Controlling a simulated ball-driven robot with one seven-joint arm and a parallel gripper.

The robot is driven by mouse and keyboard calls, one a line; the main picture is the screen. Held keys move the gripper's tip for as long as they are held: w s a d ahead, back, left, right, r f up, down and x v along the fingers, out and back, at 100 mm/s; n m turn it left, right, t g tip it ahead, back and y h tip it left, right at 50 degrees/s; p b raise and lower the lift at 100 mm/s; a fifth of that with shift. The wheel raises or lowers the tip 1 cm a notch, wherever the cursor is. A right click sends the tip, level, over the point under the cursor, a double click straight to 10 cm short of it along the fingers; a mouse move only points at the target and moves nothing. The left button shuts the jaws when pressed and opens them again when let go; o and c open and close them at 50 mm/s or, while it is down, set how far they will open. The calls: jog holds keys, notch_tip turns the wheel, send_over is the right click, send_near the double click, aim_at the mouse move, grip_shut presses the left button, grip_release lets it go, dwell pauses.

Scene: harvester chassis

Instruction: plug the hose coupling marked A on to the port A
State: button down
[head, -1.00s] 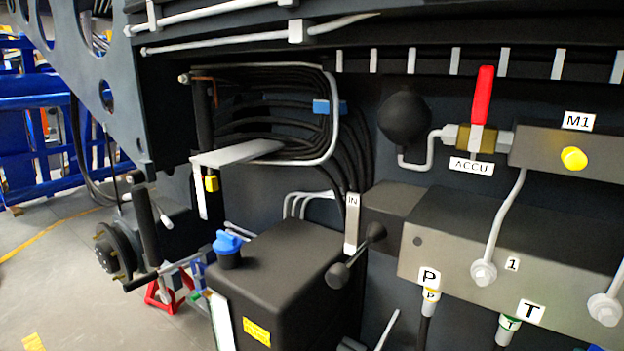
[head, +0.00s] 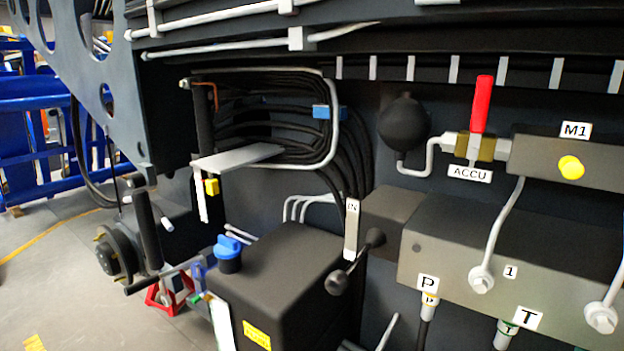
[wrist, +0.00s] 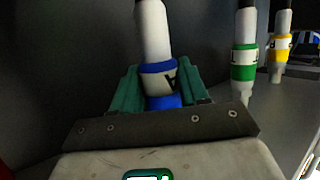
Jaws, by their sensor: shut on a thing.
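The hose coupling marked A (wrist: 158,76) shows in the wrist view as a white sleeve with a blue band and a dark letter A lying sideways. My gripper (wrist: 160,88) has teal fingers on both sides of the coupling and is shut on it. A second blue part (wrist: 165,101) shows just below the band, between the fingers. My gripper is not in the head view. I cannot make out port A in either view, and whether the coupling touches a port cannot be told.
In the wrist view, a green-banded coupling (wrist: 244,62) and a yellow-banded coupling (wrist: 280,48) stand to the right. The head view shows the valve block (head: 440,262) with P (head: 428,283) and T (head: 527,318) labels, a red-handled valve (head: 481,105) and a black tank (head: 285,270).

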jog(key=shift+r, duration=0.55)
jog(key=shift+c, duration=2.4)
grip_release()
jog(key=shift+f, duration=0.15)
jog(key=shift+f, duration=0.1)
